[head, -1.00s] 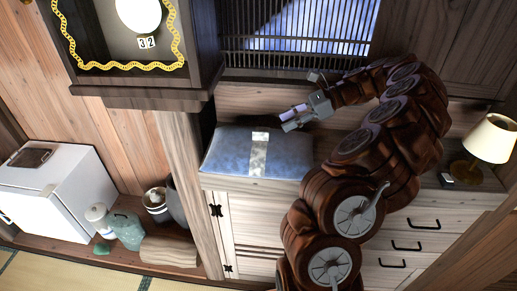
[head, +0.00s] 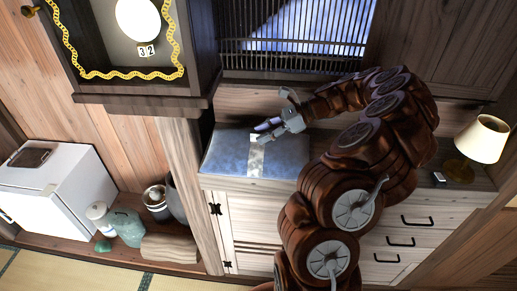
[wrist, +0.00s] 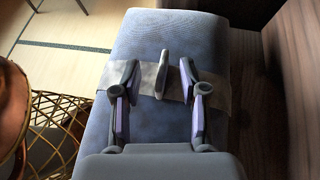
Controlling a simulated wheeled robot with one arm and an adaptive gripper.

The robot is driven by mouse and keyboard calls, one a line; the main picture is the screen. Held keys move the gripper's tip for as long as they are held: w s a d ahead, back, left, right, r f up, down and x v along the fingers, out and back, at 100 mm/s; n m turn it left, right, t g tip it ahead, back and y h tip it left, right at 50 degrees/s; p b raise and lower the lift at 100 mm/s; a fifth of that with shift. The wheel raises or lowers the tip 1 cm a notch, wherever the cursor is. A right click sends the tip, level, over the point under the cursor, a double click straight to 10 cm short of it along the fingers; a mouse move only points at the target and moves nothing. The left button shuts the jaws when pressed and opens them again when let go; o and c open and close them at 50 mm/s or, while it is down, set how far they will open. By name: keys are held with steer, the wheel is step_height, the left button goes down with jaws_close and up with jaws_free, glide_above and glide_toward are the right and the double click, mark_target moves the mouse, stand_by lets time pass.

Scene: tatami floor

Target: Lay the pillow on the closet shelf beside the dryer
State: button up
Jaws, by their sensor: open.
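The pillow (head: 225,155) is blue with a pale band (head: 255,160) across it, and it lies flat on the wooden cabinet top. In the wrist view the pillow (wrist: 150,40) fills the middle. A thin pale tab (wrist: 163,72) stands up from its band. My gripper (head: 262,132) is over the band; in the wrist view its open fingers (wrist: 158,90) are on either side of the tab's line. I cannot tell whether they touch it. The low shelf (head: 105,255) at lower left holds several things. I cannot make out which is the dryer.
On the low shelf stand a white box-like appliance (head: 60,185), a green jar (head: 127,228), pots (head: 156,203) and a tan roll (head: 168,249). A lamp (head: 481,138) stands on the cabinet's right. A wooden post (head: 185,180) separates shelf and cabinet. A wicker basket (wrist: 60,125) shows in the wrist view.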

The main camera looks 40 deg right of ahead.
jaws_close()
stand_by(0.3)
stand_by(0.6)
